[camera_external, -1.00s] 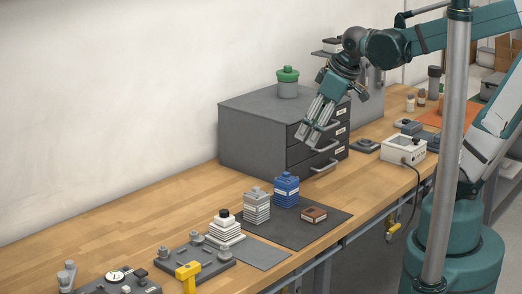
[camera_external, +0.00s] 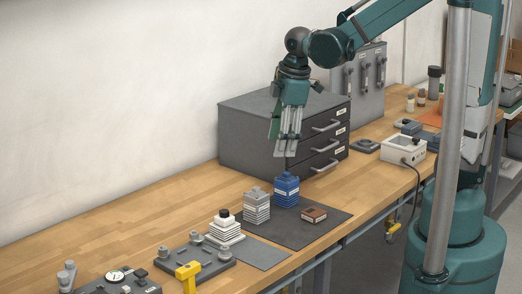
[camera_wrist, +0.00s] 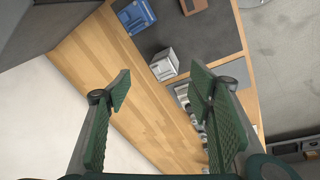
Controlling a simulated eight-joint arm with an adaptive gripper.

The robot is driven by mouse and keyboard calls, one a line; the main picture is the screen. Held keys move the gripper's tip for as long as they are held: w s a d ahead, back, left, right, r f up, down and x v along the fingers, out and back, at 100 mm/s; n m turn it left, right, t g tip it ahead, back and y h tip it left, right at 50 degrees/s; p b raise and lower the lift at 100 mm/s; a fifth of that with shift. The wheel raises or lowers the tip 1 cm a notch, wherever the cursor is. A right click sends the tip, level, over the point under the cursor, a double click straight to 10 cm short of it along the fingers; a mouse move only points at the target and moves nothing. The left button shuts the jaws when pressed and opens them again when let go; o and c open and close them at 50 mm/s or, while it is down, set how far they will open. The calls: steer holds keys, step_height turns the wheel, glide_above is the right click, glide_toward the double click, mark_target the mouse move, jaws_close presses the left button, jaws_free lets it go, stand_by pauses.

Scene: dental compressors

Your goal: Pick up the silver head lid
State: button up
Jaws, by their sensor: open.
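The silver head lid is most likely the light grey ribbed block (camera_external: 257,207) with a small knob on top, standing upright on the dark mat (camera_external: 320,226). In the wrist view the silver block (camera_wrist: 164,64) shows from above, beyond and between my fingertips. My gripper (camera_external: 285,152) points down, open and empty, in front of the drawer cabinet and above the blocks. In the wrist view my gripper (camera_wrist: 162,86) has its green pads spread wide, with nothing between them.
A blue ribbed block (camera_external: 286,189) stands close behind the silver one, to its right. A small brown box (camera_external: 313,214) lies on the mat. A white stacked block with a black cap (camera_external: 224,228) stands to the left. The grey drawer cabinet (camera_external: 255,138) rises behind. Wooden table left of the cabinet is clear.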

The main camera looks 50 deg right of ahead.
mark_target(257, 193)
steer(key=w+a+f+n, duration=0.1)
steer(key=f+n, duration=0.1)
steer(key=w+a+f+n+g+p, duration=0.1)
steer(key=w+a+f+n, duration=0.1)
steer(key=f, duration=0.1)
steer(key=w+a+f+n+g+p, duration=0.1)
steer(key=f+n, duration=0.1)
steer(key=shift+w+a+f, duration=0.25)
steer(key=shift+w, duration=0.1)
steer(key=shift+f, duration=0.1)
steer(key=shift+f, duration=1.2)
steer(key=shift+f, duration=0.15)
steer(key=shift+f, duration=2.45)
steer(key=shift+c, duration=0.6)
steer(key=c, duration=0.9)
